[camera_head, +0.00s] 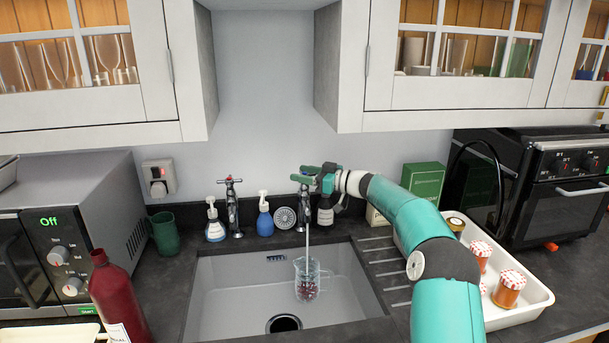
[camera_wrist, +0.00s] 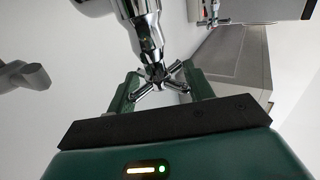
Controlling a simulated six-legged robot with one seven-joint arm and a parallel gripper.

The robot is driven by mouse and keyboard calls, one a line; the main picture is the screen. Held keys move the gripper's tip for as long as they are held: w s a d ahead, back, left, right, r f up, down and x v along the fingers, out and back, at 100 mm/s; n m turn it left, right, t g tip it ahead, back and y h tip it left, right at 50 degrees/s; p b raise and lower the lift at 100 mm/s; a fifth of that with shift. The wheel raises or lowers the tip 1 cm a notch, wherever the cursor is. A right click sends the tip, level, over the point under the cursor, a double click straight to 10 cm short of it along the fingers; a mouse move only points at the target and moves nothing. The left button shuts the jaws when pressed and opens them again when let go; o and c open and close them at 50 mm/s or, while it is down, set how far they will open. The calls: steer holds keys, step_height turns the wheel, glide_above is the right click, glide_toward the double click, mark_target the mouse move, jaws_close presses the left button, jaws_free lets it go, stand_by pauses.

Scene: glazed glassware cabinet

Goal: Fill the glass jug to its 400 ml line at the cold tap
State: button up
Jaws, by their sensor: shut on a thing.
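The glass jug (camera_head: 309,279) stands upright in the sink, towards its right side, beneath the right-hand tap (camera_head: 304,207). A thin stream of water (camera_head: 307,242) runs from that tap down to the jug. Something dark red shows low in or on the jug; the water level and the 400 ml line are too small to read. My gripper (camera_head: 306,174) is at the top of the right-hand tap. The wrist view shows its jaws (camera_wrist: 160,88) on either side of the tap's metal cross handle (camera_wrist: 158,78), shut on it.
The sink (camera_head: 232,290) has a dark drain (camera_head: 284,323) at the front. A second tap (camera_head: 232,205) stands to the left, near soap bottles (camera_head: 264,216). A white tray (camera_head: 527,295) with lidded jars is at right. A red bottle (camera_head: 117,299) and microwave (camera_head: 75,235) are at left.

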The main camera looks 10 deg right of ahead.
steer(key=o, duration=1)
steer(key=shift+c, duration=0.2)
steer(key=v, duration=1.4)
steer(key=s+a+m+g+h, duration=0.3)
steer(key=s+a+g+h, duration=0.35)
steer(key=s+a, duration=1)
steer(key=s+d+f+m+h, duration=0.1)
steer(key=s+m+h, duration=0.1)
steer(key=s, duration=0.8)
steer(key=s+d+f+m+t+h, duration=0.1)
steer(key=s+d+f+m+h, duration=0.1)
steer(key=s, duration=0.8)
steer(key=s+d+f+m+t+h, duration=0.1)
steer(key=s+m+h, duration=0.3)
steer(key=s, duration=0.6)
steer(key=shift+d+f, duration=0.5)
steer(key=shift+d, duration=0.15)
